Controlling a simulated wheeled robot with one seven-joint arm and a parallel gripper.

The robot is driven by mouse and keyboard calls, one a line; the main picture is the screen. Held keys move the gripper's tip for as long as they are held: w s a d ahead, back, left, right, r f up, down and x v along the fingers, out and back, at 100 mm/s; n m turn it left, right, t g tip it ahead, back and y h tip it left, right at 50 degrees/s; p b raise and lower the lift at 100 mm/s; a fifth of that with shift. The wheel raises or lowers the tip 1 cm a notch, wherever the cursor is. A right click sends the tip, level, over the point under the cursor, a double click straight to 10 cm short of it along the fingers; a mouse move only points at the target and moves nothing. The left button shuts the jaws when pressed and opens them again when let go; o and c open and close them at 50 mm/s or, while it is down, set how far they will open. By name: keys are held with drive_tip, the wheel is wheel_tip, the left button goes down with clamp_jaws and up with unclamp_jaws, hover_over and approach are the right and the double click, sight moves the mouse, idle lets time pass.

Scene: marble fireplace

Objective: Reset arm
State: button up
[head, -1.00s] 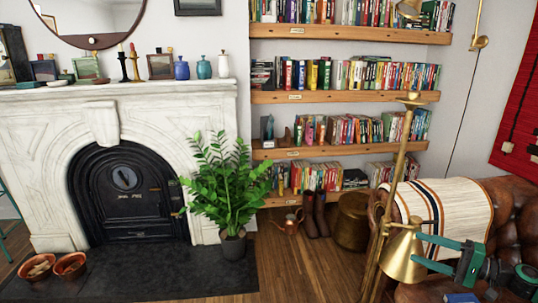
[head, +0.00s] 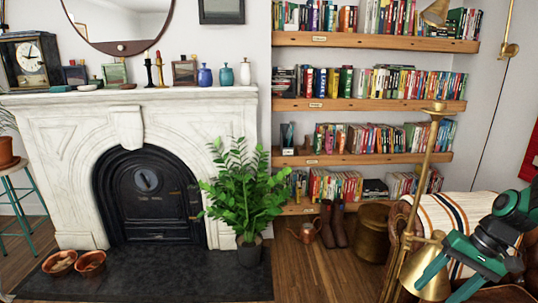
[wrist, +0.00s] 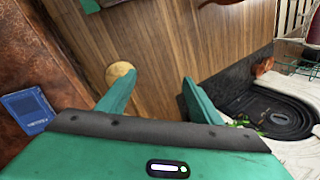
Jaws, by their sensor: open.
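My gripper (head: 448,284) is at the lower right of the head view, green, with its fingers pointing down and to the left. In the wrist view its two green fingers (wrist: 152,98) are spread apart with nothing between them. Wooden floor (wrist: 190,35) shows beyond the fingers. In the head view the gripper is in front of the leather sofa (head: 402,216) and beside the brass lamp (head: 428,272). A blue book-like item (wrist: 26,110) lies on a brown surface at the left of the wrist view.
A brass lamp pole (head: 418,180) stands close to the gripper. The marble fireplace (head: 50,135), a potted plant (head: 246,190) and bookshelves (head: 370,104) line the back. Two terracotta bowls (head: 91,262) sit on the black hearth (head: 150,285). Wooden floor (head: 325,275) is clear in the middle.

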drive_tip(key=s+a+r+h, duration=0.1)
drive_tip(key=s+r, duration=0.3)
drive_tip(key=s, duration=0.4)
drive_tip(key=s+a+r+m+h, duration=0.1)
drive_tip(key=s+r+h, duration=0.2)
drive_tip(key=s, duration=0.6)
wheel_tip(320, 180, up, 2)
drive_tip(key=shift+r+g, duration=0.1)
drive_tip(key=shift+g, duration=0.2)
drive_tip(key=shift+w, duration=0.1)
drive_tip(key=shift+w+f+h, duration=0.3)
drive_tip(key=shift+w, duration=0.3)
idle(0.4)
